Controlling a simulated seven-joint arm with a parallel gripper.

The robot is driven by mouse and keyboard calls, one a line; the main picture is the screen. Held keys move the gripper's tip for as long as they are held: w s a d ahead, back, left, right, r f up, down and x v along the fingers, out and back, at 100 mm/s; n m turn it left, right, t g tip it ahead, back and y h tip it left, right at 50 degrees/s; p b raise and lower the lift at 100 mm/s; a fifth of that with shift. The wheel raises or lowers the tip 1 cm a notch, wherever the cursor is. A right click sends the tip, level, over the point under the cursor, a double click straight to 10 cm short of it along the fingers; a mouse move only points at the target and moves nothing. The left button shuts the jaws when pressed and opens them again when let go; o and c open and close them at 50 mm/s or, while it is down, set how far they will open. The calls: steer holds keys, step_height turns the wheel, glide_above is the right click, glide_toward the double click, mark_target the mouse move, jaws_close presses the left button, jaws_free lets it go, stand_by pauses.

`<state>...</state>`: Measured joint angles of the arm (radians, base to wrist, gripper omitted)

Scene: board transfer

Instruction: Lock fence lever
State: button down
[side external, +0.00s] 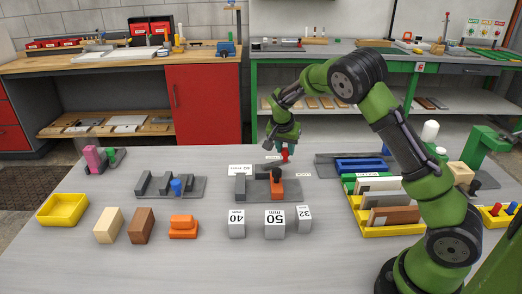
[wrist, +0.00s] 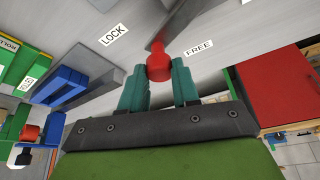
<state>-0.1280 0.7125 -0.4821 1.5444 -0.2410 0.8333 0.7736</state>
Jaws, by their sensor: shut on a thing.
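The fence lever's red knob (wrist: 159,66) sits between the two teal fingers of my gripper (wrist: 158,88) in the wrist view. The fingers are shut on it. A grey lever bar (wrist: 170,25) runs upward from the knob. The white FREE label (wrist: 198,46) lies close to the right of the knob, and the LOCK label (wrist: 113,35) lies farther off to the left. In the side view my gripper (side external: 284,148) reaches down to the red knob (side external: 285,155) at the back of the grey fence fixture (side external: 262,196).
An orange block with a dark knob (side external: 277,185) stands on the fixture. White blocks marked 40, 50 and 32 (side external: 274,224) stand in front. A yellow rack of boards (side external: 385,229) and blue pieces (side external: 360,165) are to the right. The front left table is partly clear.

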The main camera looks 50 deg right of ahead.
steer(key=shift+s+a+m+g, duration=0.4)
steer(key=shift+s+m+g, duration=0.1)
steer(key=shift+m, duration=0.6)
steer(key=shift+s+a+m+g, duration=0.4)
steer(key=shift+s+m, duration=0.05)
steer(key=shift+m, duration=0.65)
steer(key=c, duration=0.8)
jaws_free()
steer(key=v, duration=1.7)
steer(key=shift+a+f, duration=0.1)
steer(key=shift+a, duration=0.1)
